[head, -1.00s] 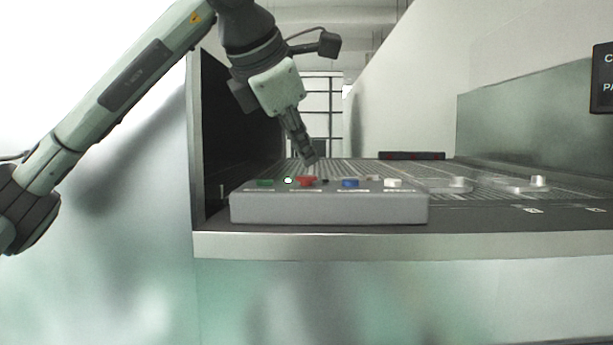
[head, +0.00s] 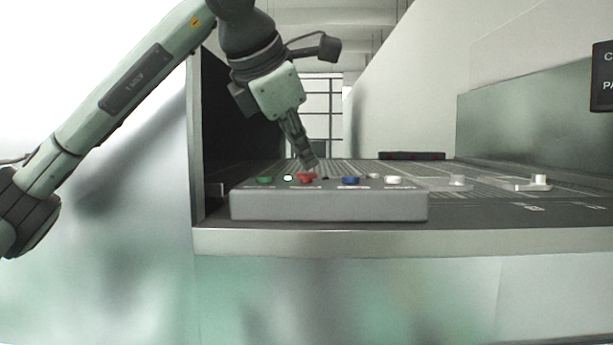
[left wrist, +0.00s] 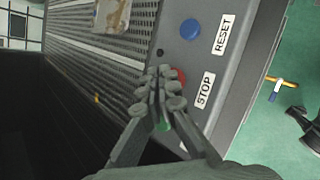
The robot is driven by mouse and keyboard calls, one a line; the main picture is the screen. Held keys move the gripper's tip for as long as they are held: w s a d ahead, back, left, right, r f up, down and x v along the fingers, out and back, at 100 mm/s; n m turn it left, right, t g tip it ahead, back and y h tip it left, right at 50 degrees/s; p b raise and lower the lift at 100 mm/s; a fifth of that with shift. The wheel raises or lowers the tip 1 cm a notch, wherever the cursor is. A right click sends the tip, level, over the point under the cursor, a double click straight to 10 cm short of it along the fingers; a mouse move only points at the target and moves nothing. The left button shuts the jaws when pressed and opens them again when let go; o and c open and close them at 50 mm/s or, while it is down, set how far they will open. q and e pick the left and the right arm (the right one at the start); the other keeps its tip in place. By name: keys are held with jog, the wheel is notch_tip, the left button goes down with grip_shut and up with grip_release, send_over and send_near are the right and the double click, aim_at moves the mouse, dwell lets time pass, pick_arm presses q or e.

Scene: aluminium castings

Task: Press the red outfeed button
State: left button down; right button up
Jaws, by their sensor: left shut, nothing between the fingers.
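A grey button box (head: 330,206) sits on the front of the dark bench. On its top are a green button (head: 264,180), a red button (head: 306,178), a blue button (head: 351,181) and a white button (head: 393,180). My left gripper (head: 311,168) is shut and empty, pointing down at the red button. In the left wrist view its closed fingers (left wrist: 163,84) partly cover the red button (left wrist: 178,76), beside a label reading STOP (left wrist: 205,90). I cannot tell whether the fingertips touch it.
A small lit indicator (head: 288,178) sits between the green and red buttons. Metal castings (head: 526,184) lie on the ribbed surface to the right. A dark panel (head: 240,110) stands to the left of the arm. A label reading RESET (left wrist: 223,35) is beside the blue button.

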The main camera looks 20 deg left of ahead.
aim_at(304, 174)
dwell(0.3)
pick_arm(q)
jog(key=shift+f+b, duration=0.35)
jog(key=shift+f, duration=0.1)
dwell(0.3)
jog(key=shift+r, duration=0.1)
jog(key=shift+r+p, duration=0.7)
jog(key=shift+r, duration=0.1)
jog(key=shift+r+p, duration=2)
jog(key=shift+r, duration=0.5)
